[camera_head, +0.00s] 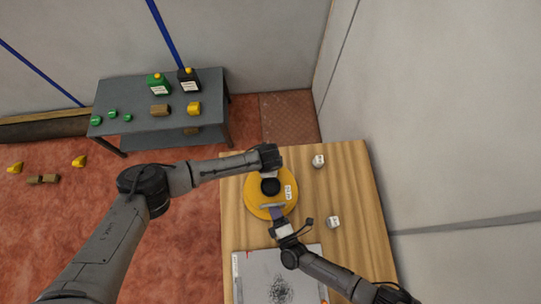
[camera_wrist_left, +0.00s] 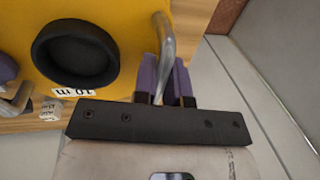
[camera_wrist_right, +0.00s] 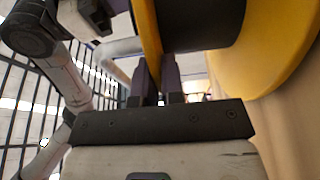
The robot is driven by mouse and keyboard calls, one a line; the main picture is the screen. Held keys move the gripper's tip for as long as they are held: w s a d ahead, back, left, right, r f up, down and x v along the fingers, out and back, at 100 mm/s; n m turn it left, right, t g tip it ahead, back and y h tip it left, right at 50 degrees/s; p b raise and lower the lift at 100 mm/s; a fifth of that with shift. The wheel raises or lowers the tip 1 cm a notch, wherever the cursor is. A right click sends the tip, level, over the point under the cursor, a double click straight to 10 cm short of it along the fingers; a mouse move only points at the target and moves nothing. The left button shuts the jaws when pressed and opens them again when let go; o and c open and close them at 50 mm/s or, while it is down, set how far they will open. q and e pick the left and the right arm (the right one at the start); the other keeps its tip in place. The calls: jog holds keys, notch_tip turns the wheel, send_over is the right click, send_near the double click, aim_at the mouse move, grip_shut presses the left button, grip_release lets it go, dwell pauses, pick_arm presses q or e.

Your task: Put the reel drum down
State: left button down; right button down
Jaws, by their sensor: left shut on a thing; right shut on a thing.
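The reel drum (camera_head: 255,203) is a yellow disc with a black hub, over the wooden table in the head view. It fills much of the left wrist view (camera_wrist_left: 130,55), with a "10 m" label, and shows in the right wrist view (camera_wrist_right: 285,50). My left gripper (camera_head: 272,172) is at its far edge, its purple fingers (camera_wrist_left: 166,80) shut around a metal handle of the drum. My right gripper (camera_head: 277,213) is at its near side, its fingers (camera_wrist_right: 160,78) shut on the drum. I cannot tell whether the drum touches the table.
The wooden table (camera_head: 355,190) has two small white labelled blocks (camera_head: 319,160) (camera_head: 333,222) right of the drum. A grey plate (camera_head: 250,268) with a dark scribble lies at the near side. A grey bench (camera_head: 135,92) at back left holds canisters and small parts. A wall stands right.

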pick_arm(q)
jog(key=shift+w+f, duration=0.1)
jog(key=shift+f, duration=0.25)
pick_arm(e)
jog(key=shift+f, duration=0.4)
pick_arm(q)
jog(key=c, duration=1.5)
grip_release()
jog(key=shift+r, duration=0.15)
pick_arm(e)
jog(key=c, duration=1.6)
grip_release()
jog(key=shift+r, duration=0.15)
pick_arm(q)
jog(key=o, duration=0.3)
pick_arm(e)
jog(key=o, duration=0.4)
jog(key=shift+c, duration=0.2)
pick_arm(q)
jog(key=shift+o, duration=0.2)
pick_arm(e)
jog(key=shift+s+d, duration=0.15)
jog(key=shift+s, duration=0.15)
pick_arm(q)
notch_tip(320, 180, up, 12)
jog(key=s, duration=0.2)
jog(key=shift+s, duration=0.2)
pick_arm(e)
jog(key=v, duration=1.1)
jog(key=shift+s, duration=0.2)
